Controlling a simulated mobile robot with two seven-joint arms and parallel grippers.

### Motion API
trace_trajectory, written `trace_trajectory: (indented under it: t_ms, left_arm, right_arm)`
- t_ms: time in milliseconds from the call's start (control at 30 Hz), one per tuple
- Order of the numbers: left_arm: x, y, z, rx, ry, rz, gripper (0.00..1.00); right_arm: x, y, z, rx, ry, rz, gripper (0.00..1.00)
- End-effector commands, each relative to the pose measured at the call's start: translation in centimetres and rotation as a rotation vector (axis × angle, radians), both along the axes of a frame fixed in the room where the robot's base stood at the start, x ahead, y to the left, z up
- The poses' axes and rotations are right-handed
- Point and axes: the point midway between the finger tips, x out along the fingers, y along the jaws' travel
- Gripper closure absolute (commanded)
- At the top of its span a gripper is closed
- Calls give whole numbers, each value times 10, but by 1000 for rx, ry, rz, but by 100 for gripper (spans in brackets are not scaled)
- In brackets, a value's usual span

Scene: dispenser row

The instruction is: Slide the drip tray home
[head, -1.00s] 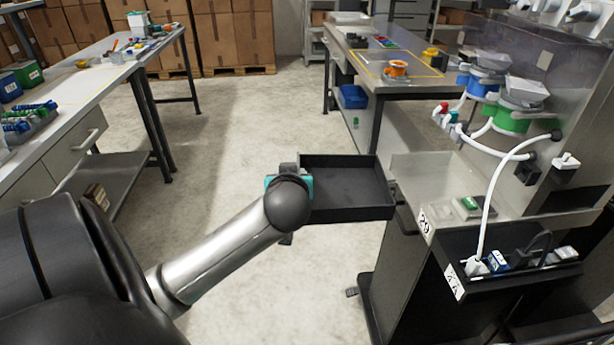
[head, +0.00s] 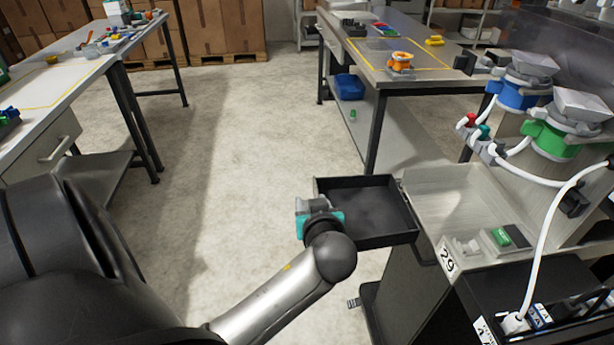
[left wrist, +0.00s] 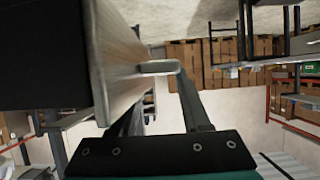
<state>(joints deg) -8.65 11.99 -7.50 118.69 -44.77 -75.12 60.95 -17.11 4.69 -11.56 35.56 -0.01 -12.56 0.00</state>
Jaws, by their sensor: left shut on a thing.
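The drip tray (head: 380,242) is a shallow black open box in the head view. It juts out to the left from the dispenser station's metal counter (head: 450,195), and its inside looks empty. My left gripper (head: 316,207) is at the tray's outer left end, shut on its handle; the gripper's own wrist partly covers this spot. In the left wrist view, a pale grey handle (left wrist: 158,67) on the tray's front sits between the two dark fingers (left wrist: 163,100). My right gripper is not in view.
The counter holds a green-topped block (head: 503,237) and a "29" label (head: 446,256). A white cable (head: 541,250) hangs at the right. A table (head: 420,75) with an orange item (head: 400,62) stands behind. The floor (head: 235,140) left of the tray is clear.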

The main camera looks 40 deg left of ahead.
Motion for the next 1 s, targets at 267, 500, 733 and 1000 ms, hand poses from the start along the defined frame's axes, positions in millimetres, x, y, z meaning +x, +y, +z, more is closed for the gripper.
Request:
trace_trajectory:
  t_ms: [267,500,733,1000]
  left_arm:
    - [18,-15,1,0,-6,-1,100]
    - [33,-27,0,0,-6,0,100]
    - [47,-39,-1,0,-5,0,100]
    - [63,-53,-1,0,-5,0,100]
  right_arm:
    - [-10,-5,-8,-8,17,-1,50]
    - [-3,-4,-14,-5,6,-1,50]
    - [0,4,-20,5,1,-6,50]
    - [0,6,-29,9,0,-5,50]
